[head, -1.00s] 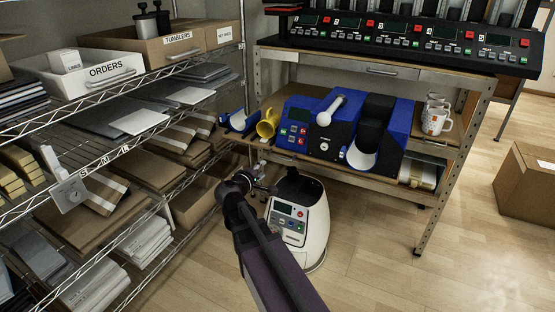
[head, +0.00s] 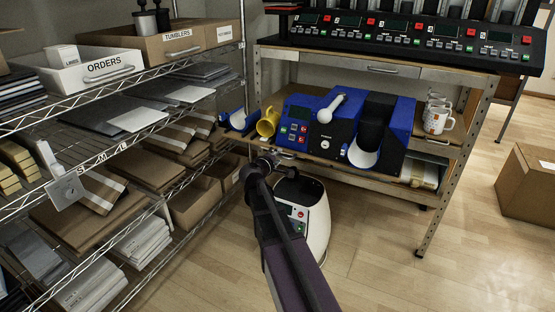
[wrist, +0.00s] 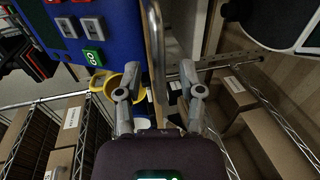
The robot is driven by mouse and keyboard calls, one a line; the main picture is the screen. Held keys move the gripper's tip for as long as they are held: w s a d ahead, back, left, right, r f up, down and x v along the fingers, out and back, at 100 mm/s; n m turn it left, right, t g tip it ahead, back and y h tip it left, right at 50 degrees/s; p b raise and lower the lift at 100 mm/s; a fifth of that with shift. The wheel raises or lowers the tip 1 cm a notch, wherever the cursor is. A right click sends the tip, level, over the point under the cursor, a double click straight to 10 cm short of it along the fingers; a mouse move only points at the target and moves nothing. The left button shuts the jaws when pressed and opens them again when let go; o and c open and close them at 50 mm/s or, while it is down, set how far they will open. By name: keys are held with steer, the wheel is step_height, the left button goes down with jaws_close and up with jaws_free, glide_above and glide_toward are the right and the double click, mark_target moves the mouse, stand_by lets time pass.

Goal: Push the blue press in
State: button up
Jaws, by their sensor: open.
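My gripper (head: 266,160) is low in front of the shelf, left of the press's middle. In the wrist view my gripper (wrist: 160,84) is open and empty, with the shelf edge beyond the gap between its fingers. I see no contact with the press.
A wire rack (head: 150,95) with boxes and packets borders the left. Floor is clear at right, before a cardboard box (head: 527,185).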

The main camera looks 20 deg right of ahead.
steer(key=shift+w+d+f, duration=0.1)
steer(key=shift+w+d, duration=0.25)
steer(key=shift+d, duration=0.1)
jaws_close()
